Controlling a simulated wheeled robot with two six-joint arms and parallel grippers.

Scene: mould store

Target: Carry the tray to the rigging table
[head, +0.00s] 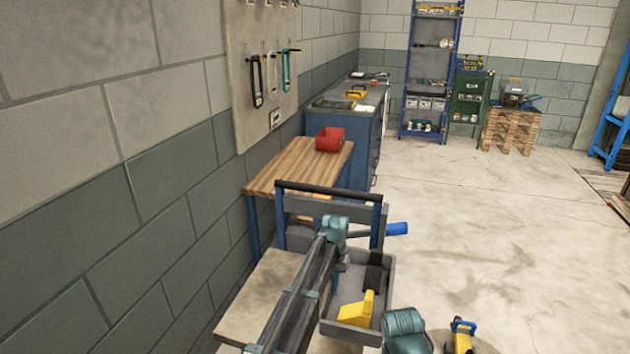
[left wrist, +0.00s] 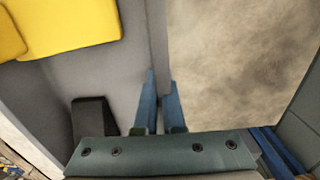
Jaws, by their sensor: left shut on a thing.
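The grey tray (head: 387,285) is in the lower middle of the head view, beside a beige tabletop (head: 262,290). It holds a yellow thing (head: 357,310) and a dark block (head: 374,276). My left gripper (head: 341,258) is at the tray's left wall. In the left wrist view its blue fingers (left wrist: 160,105) straddle the grey tray wall (left wrist: 158,45), shut on it, with the yellow and dark things inside. A wooden-topped table (head: 290,172) stands beyond, against the left wall. I cannot tell which table is the rigging table. My right gripper does not show.
A red bin (head: 330,139) sits on the wooden table. Blue cabinets (head: 362,150) and a blue shelf rack (head: 430,75) stand farther back. Open concrete floor (head: 480,220) lies to the right.

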